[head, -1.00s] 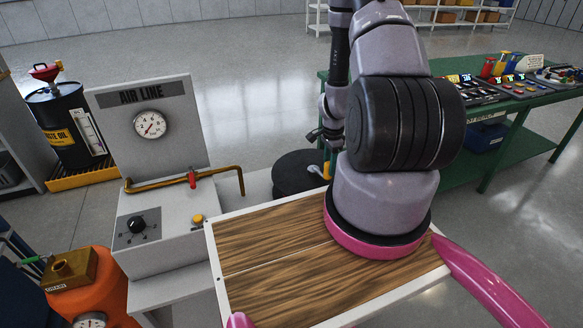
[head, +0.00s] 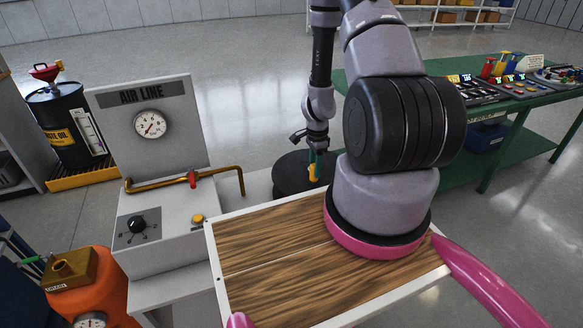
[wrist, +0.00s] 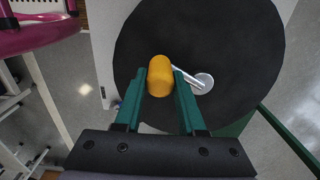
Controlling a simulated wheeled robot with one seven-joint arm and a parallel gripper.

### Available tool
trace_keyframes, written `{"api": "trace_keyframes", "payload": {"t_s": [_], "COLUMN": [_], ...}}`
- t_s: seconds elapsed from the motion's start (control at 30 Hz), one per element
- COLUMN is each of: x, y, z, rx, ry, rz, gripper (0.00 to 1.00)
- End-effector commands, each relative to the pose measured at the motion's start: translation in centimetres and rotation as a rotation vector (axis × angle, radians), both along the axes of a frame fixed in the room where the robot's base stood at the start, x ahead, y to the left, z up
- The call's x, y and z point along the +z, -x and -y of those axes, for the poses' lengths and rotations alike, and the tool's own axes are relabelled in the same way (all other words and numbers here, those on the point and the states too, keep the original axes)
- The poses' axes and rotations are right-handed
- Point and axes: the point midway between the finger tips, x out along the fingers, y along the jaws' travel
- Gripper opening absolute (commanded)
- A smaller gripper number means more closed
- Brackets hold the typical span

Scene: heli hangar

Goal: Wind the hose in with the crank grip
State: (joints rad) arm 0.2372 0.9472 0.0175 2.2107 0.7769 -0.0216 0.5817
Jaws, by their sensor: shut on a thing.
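The hose reel is a large black disc (wrist: 220,45) that fills much of the wrist view. It also shows in the head view (head: 292,176), partly behind my arm. A silver crank arm runs from the reel's pale round hub (wrist: 203,83) to the yellow crank grip (wrist: 160,76). My gripper (wrist: 160,84) has its two green fingers on either side of the grip and is shut on it. In the head view the yellow grip (head: 313,172) shows at my gripper's tip, over the reel. I cannot make out the hose itself.
The grey AIR LINE panel (head: 150,125), with a gauge, a brass pipe and a red valve handle, stands left of the reel. A green workbench (head: 535,100) with control boxes stands at the right. Open floor lies behind.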

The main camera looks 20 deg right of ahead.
Motion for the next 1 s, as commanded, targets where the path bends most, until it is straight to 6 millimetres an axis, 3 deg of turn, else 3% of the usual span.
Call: {"api": "trace_keyframes", "payload": {"t_s": [0.13, 0.77, 0.8, 0.9, 1.0], "x": [0.1, 0.0, 0.0, 0.0, 0.0], "y": [-1.0, -1.4, -1.4, -1.4, -1.4], "z": [-1.2, -2.4, -2.4, -2.4, -2.4], "rx": [0.003, 0.0, 0.0, 0.0, 0.0], "ry": [0.004, 0.001, 0.001, 0.001, 0.001], "rz": [0.008, 0.003, 0.003, 0.002, 0.002], "gripper": [0.08, 0.08, 0.43, 0.81, 0.85]}}
